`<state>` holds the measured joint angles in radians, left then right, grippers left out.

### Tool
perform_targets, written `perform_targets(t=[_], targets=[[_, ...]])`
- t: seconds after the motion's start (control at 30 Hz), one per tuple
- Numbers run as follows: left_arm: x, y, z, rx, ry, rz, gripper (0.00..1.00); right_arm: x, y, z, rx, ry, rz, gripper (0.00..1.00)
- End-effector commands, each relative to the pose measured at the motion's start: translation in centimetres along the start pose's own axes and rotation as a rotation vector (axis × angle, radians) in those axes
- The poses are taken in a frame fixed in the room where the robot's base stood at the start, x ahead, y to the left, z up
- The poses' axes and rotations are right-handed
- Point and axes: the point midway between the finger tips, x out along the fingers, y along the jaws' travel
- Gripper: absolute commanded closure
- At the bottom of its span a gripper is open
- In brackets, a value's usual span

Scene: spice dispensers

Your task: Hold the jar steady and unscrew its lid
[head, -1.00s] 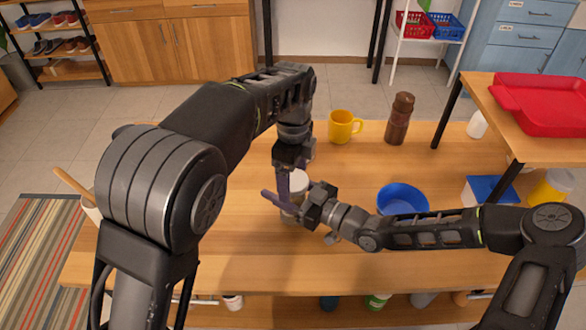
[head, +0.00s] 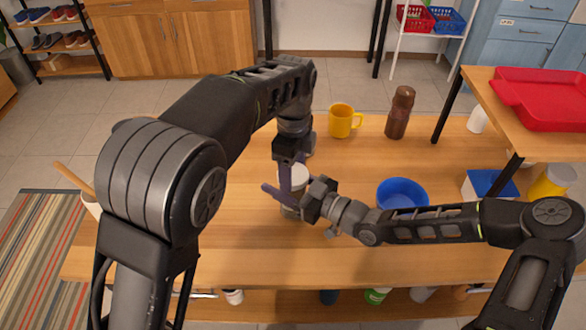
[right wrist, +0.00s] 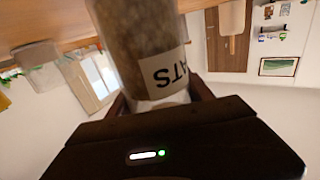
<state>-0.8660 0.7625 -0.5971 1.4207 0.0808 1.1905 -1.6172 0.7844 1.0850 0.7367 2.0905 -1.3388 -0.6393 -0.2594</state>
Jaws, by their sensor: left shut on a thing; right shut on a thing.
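The jar (head: 290,213) stands upright on the wooden table, with a white lid (head: 299,178) on top. In the right wrist view its clear body (right wrist: 140,45) shows grainy brown contents and a pale label ending in "ATS". My left gripper (head: 291,178) points straight down from above and is shut on the lid. My right gripper (head: 286,197) comes in level from the right and is shut on the jar body below the lid. The fingers hide much of the jar in the head view, and the lid's seam cannot be made out.
A blue bowl (head: 403,187) stands right of the jar, near my right forearm. A yellow mug (head: 341,121) and a brown bottle (head: 399,113) stand behind. A raised shelf with a red tray (head: 545,105) is at the right. The table front is clear.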

Motion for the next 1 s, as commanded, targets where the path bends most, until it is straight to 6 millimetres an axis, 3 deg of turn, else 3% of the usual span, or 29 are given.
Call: perform_targets(t=[0.23, 0.6, 0.93, 0.97, 1.0], targets=[[-0.08, -0.11, 0.07, -0.145, -0.001, -0.004, 0.84, 0.01, -0.10, 0.00, -0.001, 0.000, -0.002, 1.00], [-0.16, -0.14, 0.12, -0.837, 0.000, -0.005, 0.84, 0.01, -0.13, 0.00, 0.000, 0.000, -0.003, 1.00], [-0.17, -0.16, 0.14, -0.893, 0.000, -0.006, 0.84, 0.01, -0.16, 0.01, 0.000, 0.000, -0.003, 1.00], [-0.17, -0.16, 0.14, -0.893, 0.000, -0.006, 0.34, 0.01, -0.16, 0.01, 0.000, 0.000, -0.003, 1.00], [-0.17, -0.15, 0.14, -0.893, 0.000, -0.006, 0.31, 0.01, -0.16, 0.01, 0.000, 0.000, -0.003, 1.00]])
